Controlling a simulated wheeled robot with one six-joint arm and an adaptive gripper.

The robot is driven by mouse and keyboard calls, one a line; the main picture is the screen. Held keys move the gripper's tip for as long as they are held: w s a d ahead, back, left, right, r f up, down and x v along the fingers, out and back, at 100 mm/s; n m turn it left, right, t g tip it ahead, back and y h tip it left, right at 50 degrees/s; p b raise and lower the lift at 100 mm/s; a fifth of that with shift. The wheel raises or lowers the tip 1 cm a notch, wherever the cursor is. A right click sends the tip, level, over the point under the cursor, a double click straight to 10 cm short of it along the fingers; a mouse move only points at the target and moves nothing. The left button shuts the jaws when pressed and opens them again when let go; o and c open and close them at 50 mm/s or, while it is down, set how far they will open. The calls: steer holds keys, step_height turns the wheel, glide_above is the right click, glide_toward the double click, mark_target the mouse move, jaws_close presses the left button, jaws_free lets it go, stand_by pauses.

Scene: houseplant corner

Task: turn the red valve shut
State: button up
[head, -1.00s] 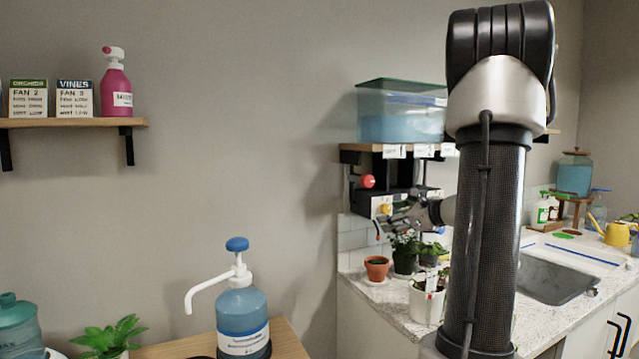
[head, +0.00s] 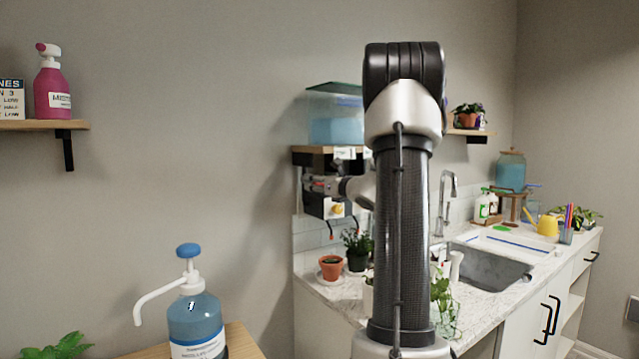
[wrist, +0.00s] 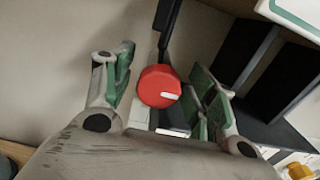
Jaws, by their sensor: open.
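The red valve (wrist: 158,86) is a round red knob with a white mark at its lower right. In the wrist view it sits between the two green-padded fingers of my gripper (wrist: 163,75), which are open with a gap visible on both sides. In the head view my gripper (head: 322,186) is at the front of the dark box under the shelf, and only a little red shows there, mostly hidden by the gripper.
A yellow knob (head: 337,210) sits below on the same box (head: 314,206). A water tank (head: 336,118) stands on the shelf above. Potted plants (head: 332,267) stand on the counter (head: 318,290) below. A dark bar (wrist: 167,30) runs beside the valve.

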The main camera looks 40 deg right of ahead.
steer(key=c, duration=1)
steer(key=shift+n, duration=0.3)
steer(key=n, duration=0.3)
steer(key=shift+n, duration=0.4)
steer(key=n, duration=0.4)
steer(key=shift+a, duration=0.15)
steer(key=n, duration=0.5)
steer(key=shift+f, duration=0.15)
steer(key=n, duration=0.4)
steer(key=shift+f, duration=0.1)
steer(key=shift+n, duration=0.4)
